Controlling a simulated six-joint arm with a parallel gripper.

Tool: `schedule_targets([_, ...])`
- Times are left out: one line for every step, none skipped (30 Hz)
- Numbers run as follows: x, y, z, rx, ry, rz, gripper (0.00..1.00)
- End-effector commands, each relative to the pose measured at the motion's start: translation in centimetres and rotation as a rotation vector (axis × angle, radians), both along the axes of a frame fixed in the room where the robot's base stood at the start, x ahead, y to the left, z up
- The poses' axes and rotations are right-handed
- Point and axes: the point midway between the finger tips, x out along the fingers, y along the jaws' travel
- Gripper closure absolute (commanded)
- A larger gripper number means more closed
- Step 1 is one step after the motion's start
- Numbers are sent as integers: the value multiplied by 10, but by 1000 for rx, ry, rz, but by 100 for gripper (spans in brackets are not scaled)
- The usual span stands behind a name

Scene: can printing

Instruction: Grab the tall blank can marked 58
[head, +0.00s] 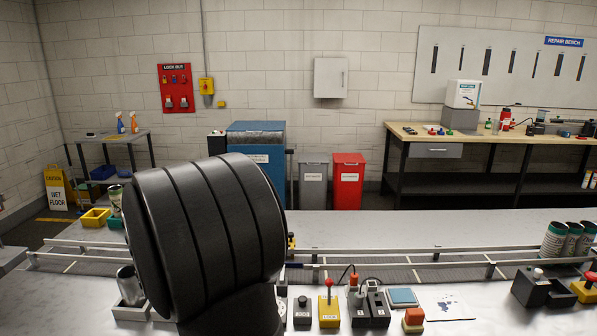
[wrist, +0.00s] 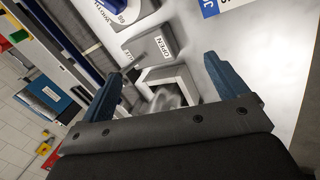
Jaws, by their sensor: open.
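A plain silver can (head: 127,284) stands tilted in a white square holder (head: 130,312) at the lower left of the head view, partly behind my dark arm. No number on it is legible. In the wrist view a blurred silvery shape, seemingly the can (wrist: 165,97), shows in a white square holder (wrist: 184,74). My gripper (wrist: 165,65) has its two blue fingers spread wide, one on either side of that holder. Nothing is held between them. How far the can is from the fingers I cannot tell. In the head view my gripper is hidden behind my arm.
A grey block labelled OPEN (wrist: 150,40) is close to the holder in the wrist view. Conveyor rails (head: 400,264) run behind the bench. A yellow control box (head: 328,311) and other switches stand in the middle. Several green-labelled cans (head: 553,241) are at the right.

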Motion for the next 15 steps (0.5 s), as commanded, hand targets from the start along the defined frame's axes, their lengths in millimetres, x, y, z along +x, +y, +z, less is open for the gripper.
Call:
schedule_targets([0,0,0,0,0,0,20])
schedule_targets([0,0,0,0,0,0,23])
schedule_targets([0,0,0,0,0,0,23])
schedule_targets([0,0,0,0,0,0,23])
schedule_targets([0,0,0,0,0,0,23])
schedule_targets([0,0,0,0,0,0,23])
schedule_targets([0,0,0,0,0,0,23])
schedule_targets([0,0,0,0,0,0,23])
schedule_targets([0,0,0,0,0,0,23])
schedule_targets([1,1,1,0,1,-1,23])
schedule_targets([2,1,2,-1,3,-3,23])
schedule_targets([5,3,5,-3,7,-6,23])
schedule_targets([9,5,9,-4,11,-9,23])
schedule_targets([12,7,13,-6,18,-15,23])
schedule_targets([18,11,20,-7,31,-22,23])
